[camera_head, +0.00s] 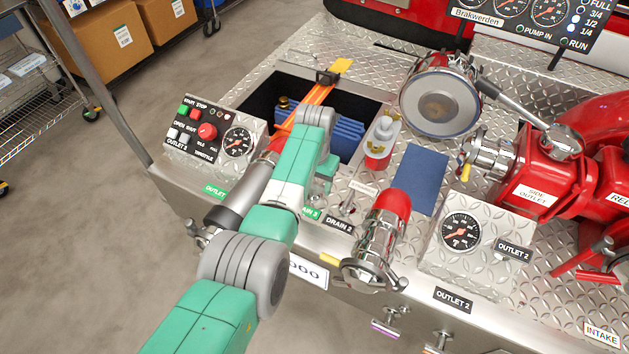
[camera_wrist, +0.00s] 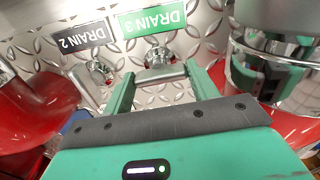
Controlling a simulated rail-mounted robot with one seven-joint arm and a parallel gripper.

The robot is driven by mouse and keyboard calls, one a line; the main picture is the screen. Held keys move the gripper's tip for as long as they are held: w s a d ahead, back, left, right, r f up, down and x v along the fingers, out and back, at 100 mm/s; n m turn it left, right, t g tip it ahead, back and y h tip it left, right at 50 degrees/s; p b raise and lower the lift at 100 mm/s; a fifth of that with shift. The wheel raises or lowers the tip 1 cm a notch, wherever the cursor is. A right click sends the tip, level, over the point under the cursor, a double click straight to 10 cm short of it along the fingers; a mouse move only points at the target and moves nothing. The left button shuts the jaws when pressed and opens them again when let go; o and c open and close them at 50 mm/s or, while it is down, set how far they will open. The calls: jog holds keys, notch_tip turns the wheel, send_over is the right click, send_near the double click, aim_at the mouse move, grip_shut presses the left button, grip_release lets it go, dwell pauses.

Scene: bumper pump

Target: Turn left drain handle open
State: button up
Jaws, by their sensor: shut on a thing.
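The left drain handle (camera_wrist: 160,73), a metal T-bar below the green DRAIN 3 label (camera_wrist: 152,22), sits between my fingertips in the wrist view. My gripper (camera_wrist: 159,80) is shut on it, one finger at each end of the bar. In the head view my gripper (camera_head: 322,188) reaches down beside the well, and my arm hides the handle and part of the DRAIN 3 label (camera_head: 311,212). The other drain handle (camera_head: 350,201), by the dark DRAIN 2 label (camera_head: 339,224), is apart from my gripper; it also shows in the wrist view (camera_wrist: 98,75).
A red-topped metal outlet (camera_head: 383,237) stands right of the drains. A control box (camera_head: 211,134) is at left. Chrome fittings (camera_wrist: 278,65) stand close at right in the wrist view.

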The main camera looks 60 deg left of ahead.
jog(key=n, duration=0.4)
jog(key=shift+n, duration=0.3)
jog(key=n, duration=0.4)
jog(key=shift+n, duration=0.3)
jog(key=n, duration=0.4)
jog(key=shift+n, duration=2.3)
jog(key=o, duration=1)
